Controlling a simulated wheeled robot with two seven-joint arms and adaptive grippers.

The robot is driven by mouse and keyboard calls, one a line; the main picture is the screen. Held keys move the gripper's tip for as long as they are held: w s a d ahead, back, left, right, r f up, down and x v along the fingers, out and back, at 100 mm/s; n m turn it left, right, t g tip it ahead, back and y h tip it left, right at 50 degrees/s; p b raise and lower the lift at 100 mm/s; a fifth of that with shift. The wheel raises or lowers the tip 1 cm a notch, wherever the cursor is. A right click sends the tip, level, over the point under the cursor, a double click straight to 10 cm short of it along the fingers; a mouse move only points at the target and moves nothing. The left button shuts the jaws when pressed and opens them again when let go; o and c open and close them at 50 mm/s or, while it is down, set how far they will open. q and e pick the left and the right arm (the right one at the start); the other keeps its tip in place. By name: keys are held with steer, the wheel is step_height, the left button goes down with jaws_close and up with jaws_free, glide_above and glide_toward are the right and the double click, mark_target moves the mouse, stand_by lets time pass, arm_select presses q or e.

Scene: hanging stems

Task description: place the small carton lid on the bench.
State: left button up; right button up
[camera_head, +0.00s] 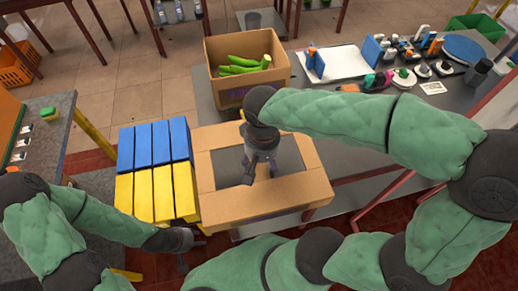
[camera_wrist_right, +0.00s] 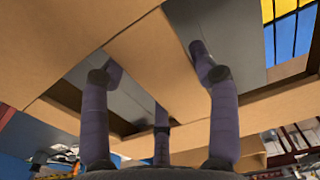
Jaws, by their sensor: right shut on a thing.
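The small carton lid (camera_head: 265,205) is a flat brown cardboard frame, with grey showing through its middle. My right gripper (camera_head: 262,168) is shut on its middle strip. In the right wrist view, the fingers (camera_wrist_right: 155,80) straddle the strip, and the lid (camera_wrist_right: 60,40) spreads across the picture. The lid lies over the front of the grey bench (camera_head: 205,108); I cannot tell whether it touches the bench. My left gripper (camera_head: 185,250) is low at the left, apart from the lid; its fingers are too small to read.
An open carton (camera_head: 246,90) with green produce stands on the bench behind the lid. Blue blocks (camera_head: 155,146) and yellow blocks (camera_head: 155,191) are close at the lid's left. A white tray (camera_head: 338,64) and several small items crowd the back right.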

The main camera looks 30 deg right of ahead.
steer(key=w+d+f+b, duration=0.1)
steer(key=w+d+f, duration=0.1)
steer(key=w+f, duration=0.1)
steer(key=w+d+f+b, duration=0.1)
steer(key=w+d+f, duration=0.1)
steer(key=w+f, duration=0.1)
steer(key=w+d+f+b, duration=0.2)
steer(key=w+f, duration=0.1)
steer(key=w, duration=0.1)
steer(key=shift+w+d, duration=0.2)
steer(key=shift+w, duration=0.15)
steer(key=shift+w+f+b, duration=0.2)
steer(key=shift+f+b, duration=0.3)
steer(key=shift+f, duration=1.2)
steer(key=shift+f, duration=0.1)
steer(key=shift+f, duration=0.1)
steer(key=o, duration=1.5)
